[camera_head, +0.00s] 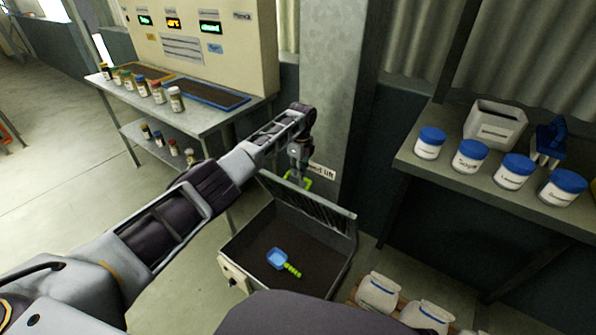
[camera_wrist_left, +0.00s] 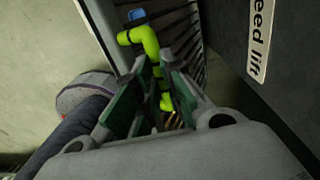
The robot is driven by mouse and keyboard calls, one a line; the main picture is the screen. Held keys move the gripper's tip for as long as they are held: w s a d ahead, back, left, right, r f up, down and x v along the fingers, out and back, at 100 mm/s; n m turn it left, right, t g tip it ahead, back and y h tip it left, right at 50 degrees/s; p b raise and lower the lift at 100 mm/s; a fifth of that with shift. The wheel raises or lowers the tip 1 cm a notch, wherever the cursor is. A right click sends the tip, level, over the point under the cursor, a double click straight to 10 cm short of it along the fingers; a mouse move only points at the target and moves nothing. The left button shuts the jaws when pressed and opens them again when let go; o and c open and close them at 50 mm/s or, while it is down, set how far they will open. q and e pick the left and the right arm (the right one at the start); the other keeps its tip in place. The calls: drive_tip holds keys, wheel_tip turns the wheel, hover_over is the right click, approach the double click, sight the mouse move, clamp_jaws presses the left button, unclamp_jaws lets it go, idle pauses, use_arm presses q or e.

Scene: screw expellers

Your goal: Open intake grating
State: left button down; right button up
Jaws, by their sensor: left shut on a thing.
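The intake grating (camera_head: 322,210) is a dark slatted panel in a light frame. It stands raised along the back edge of the open intake box (camera_head: 335,281). A bright yellow-green handle (camera_head: 325,178) shows at its upper edge by the "feed lift" sign. My left gripper (camera_head: 302,181) reaches down to this handle. In the left wrist view, its fingers (camera_wrist_left: 150,97) are shut around the yellow-green handle (camera_wrist_left: 147,42), with the grating slats (camera_wrist_left: 187,50) behind. The fingers partly hide the handle. My right gripper is not in view.
A blue scoop (camera_head: 277,258) with a green grip lies in the box's dark material. White sacks (camera_head: 379,293) stand right of the box. A shelf (camera_head: 470,188) holds blue-lidded jars (camera_head: 470,156). A metal table (camera_head: 200,112) with small bottles stands left, before a control panel.

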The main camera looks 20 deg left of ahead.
use_arm(q)
drive_tip(key=shift+s+d+f, duration=0.15)
drive_tip(key=shift+s+f, duration=0.05)
drive_tip(key=shift+f, duration=0.35)
drive_tip(key=shift+s+d+f, duration=0.1)
drive_tip(key=shift+s+f, duration=0.05)
drive_tip(key=shift+f, duration=0.35)
drive_tip(key=c, duration=1.9)
unclamp_jaws()
drive_tip(key=o, duration=0.4)
drive_tip(key=shift+w+f, duration=0.45)
drive_tip(key=shift+w, duration=0.1)
drive_tip(key=shift+o, duration=0.2)
drive_tip(key=shift+s+a+r, duration=0.1)
drive_tip(key=shift+s+r, duration=0.05)
drive_tip(key=shift+r, duration=0.6)
wheel_tip(320, 180, up, 11)
drive_tip(key=shift+w+d+r, duration=0.15)
drive_tip(key=shift+w+d, duration=0.05)
drive_tip(key=shift+w, duration=0.2)
